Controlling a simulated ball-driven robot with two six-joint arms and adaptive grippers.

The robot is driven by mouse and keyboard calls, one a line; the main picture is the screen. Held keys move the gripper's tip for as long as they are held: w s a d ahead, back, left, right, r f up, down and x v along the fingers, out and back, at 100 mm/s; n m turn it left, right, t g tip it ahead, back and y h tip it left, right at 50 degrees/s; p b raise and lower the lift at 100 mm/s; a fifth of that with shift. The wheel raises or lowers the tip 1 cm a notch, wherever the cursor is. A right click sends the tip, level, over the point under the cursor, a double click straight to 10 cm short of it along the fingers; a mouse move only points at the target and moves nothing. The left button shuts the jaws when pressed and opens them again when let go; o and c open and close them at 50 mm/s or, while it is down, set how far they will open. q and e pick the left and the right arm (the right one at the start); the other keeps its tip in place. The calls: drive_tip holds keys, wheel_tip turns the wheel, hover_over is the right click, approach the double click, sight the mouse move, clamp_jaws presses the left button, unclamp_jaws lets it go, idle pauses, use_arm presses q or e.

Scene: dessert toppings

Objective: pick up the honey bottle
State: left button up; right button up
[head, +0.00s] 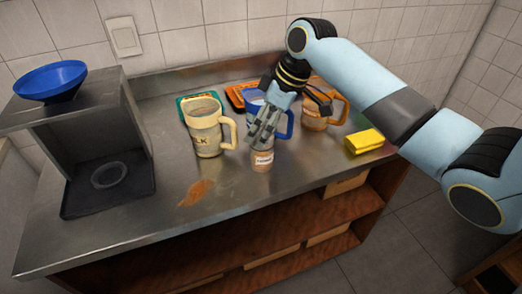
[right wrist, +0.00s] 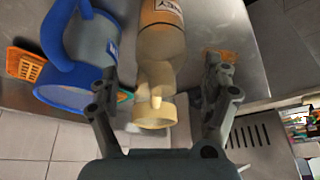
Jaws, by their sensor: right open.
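The honey bottle (head: 262,161) is a small tan bottle with a white label, standing on the steel counter in the head view. Its upper part is hidden behind my right gripper (head: 264,132). In the right wrist view the bottle (right wrist: 162,45) shows its label at the top, with a cream ring-shaped top pointing toward me. My right gripper (right wrist: 161,92) is open there, with one finger on each side of the bottle's top. I cannot tell whether either finger touches it. My left gripper is not in view.
A cream milk mug (head: 205,128) stands left of the bottle, a blue mug (head: 283,123) close behind, and an orange mug (head: 316,118) right. A yellow sponge (head: 364,142) lies farther right. A brown stain (head: 196,192) marks the clear front counter. A blue bowl (head: 50,80) tops a grey stand (head: 110,112).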

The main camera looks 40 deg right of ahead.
sight(256, 139)
drive_tip(key=p+x, duration=0.1)
drive_tip(key=x, duration=0.4)
drive_tip(key=shift+f, duration=0.1)
drive_tip(key=shift+s, duration=0.1)
drive_tip(key=c, duration=1.4)
